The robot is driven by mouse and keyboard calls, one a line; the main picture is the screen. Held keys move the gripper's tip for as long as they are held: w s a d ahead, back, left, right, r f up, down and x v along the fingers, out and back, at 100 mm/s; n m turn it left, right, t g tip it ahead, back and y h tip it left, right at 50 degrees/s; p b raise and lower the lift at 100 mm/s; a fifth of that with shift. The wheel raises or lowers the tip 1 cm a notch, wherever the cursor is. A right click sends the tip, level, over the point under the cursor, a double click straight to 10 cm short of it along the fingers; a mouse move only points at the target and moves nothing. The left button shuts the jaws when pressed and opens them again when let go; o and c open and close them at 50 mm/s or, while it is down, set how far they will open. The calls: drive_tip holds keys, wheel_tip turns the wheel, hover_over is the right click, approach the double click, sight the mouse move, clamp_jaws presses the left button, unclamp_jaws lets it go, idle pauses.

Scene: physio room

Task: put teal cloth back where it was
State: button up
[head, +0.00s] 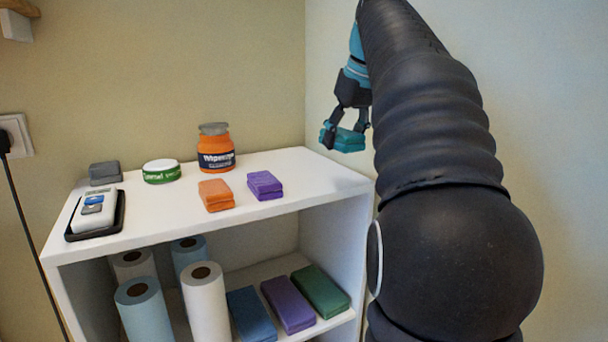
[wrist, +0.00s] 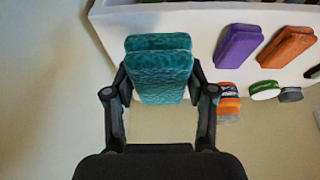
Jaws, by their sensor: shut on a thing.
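The teal cloth (head: 348,140) is a small folded block held in my gripper (head: 347,128), above the right end of the white shelf unit's top (head: 305,165). In the wrist view the teal cloth (wrist: 160,68) sits between the two fingers of my gripper (wrist: 160,92), which are shut on it. On the top, a purple cloth (head: 264,186) and an orange cloth (head: 216,195) lie side by side, left of and below the held cloth in the head view. The purple cloth (wrist: 239,46) and orange cloth (wrist: 287,47) also show in the wrist view.
An orange jar (head: 216,150), a green-and-white tin (head: 162,171), a grey block (head: 105,173) and a device in a black tray (head: 95,213) stand on the top. Paper rolls (head: 206,305) and folded cloths (head: 288,303) fill the lower shelf. The top's right end is bare.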

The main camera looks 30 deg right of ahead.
hover_over(305, 182)
drive_tip(key=s, duration=0.1)
wheel_tip(305, 182, down, 6)
drive_tip(key=shift+s+r+b, duration=0.1)
drive_tip(key=shift+r+b, duration=0.15)
drive_tip(key=shift+b, duration=0.15)
drive_tip(key=shift+f+b, duration=0.6)
drive_tip(key=shift+f, duration=1.3)
drive_tip(key=shift+f, duration=0.1)
drive_tip(key=shift+f, duration=0.1)
drive_tip(key=o, duration=1.1)
drive_tip(key=p+v, duration=0.3)
drive_tip(key=v, duration=0.9)
drive_tip(key=shift+r, duration=0.25)
